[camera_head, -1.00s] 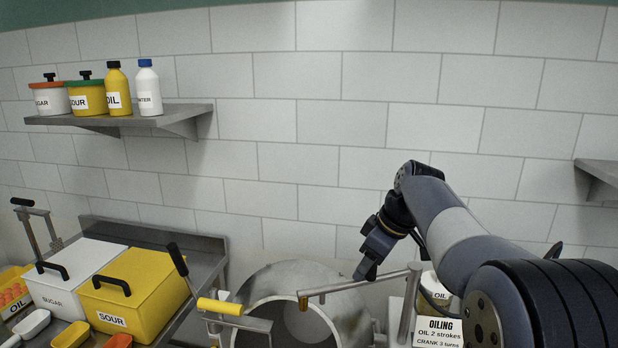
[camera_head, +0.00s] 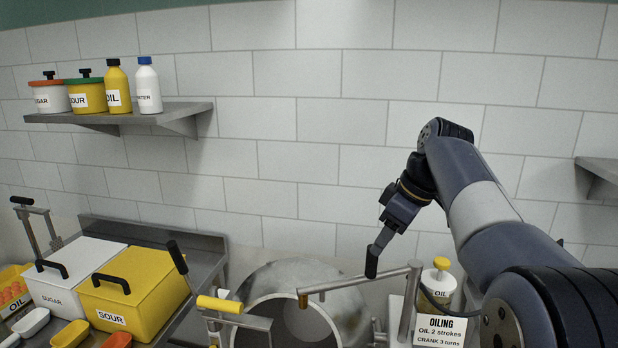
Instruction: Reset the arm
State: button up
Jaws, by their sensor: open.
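My gripper (camera_head: 374,262) points down at the end of my raised arm, right of the picture's middle. Its jaws are open and nothing shows between them. It is seen in front of the tiled wall, just above the metal spout arm (camera_head: 352,283) in the picture. I cannot tell whether it clears the spout in depth. An oil pump bottle (camera_head: 437,284) with a yellow top stands right of the gripper, partly behind a sign (camera_head: 438,329) reading "OILING".
A round metal drum (camera_head: 265,286) is below the spout. A yellow-handled crank (camera_head: 219,305) stands left of it. White SUGAR (camera_head: 60,296) and yellow SOUR (camera_head: 150,305) boxes sit further left. A shelf (camera_head: 150,119) holds pots and bottles. The space before the wall is open.

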aim_at(368, 275)
jog(key=x, duration=0.7)
jog(key=shift+w+a+p, duration=0.1)
jog(key=shift+a+p, duration=0.05)
jog(key=shift+p, duration=0.15)
jog(key=w, duration=0.2)
jog(key=shift+w+a+f+p, duration=0.2)
jog(key=shift+w+a+p, duration=0.05)
jog(key=shift+w+p, duration=0.15)
jog(key=shift+s, duration=0.15)
